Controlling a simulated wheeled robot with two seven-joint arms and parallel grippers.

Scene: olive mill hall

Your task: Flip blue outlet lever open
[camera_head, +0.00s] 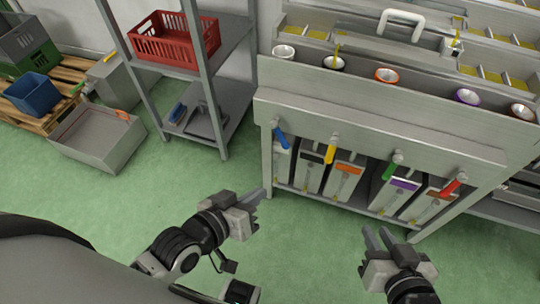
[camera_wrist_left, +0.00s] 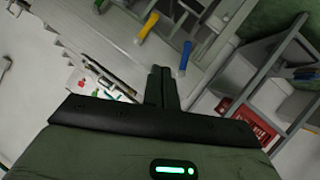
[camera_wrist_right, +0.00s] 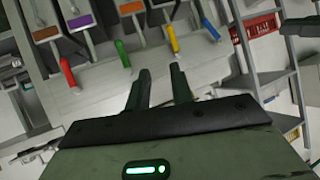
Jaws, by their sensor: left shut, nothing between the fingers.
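The blue outlet lever (camera_head: 281,138) is at the left end of the steel machine's front, hanging down and slightly tilted. It also shows in the left wrist view (camera_wrist_left: 186,56), just right of the fingertips, and in the right wrist view (camera_wrist_right: 210,29). My left gripper (camera_head: 259,194) is shut and empty, low in front of the machine and apart from the lever. In the left wrist view its fingers (camera_wrist_left: 161,72) touch each other. My right gripper (camera_head: 376,232) is open and empty, further right in front of the machine, with a gap between its fingers (camera_wrist_right: 160,75).
Yellow (camera_head: 331,150), green (camera_head: 392,167) and red (camera_head: 453,187) levers line the same front. Canisters with coloured labels stand below. A shelf with a red crate (camera_head: 174,45) is left of the machine. A grey bin (camera_head: 98,145) stands further left. Green floor before the machine is clear.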

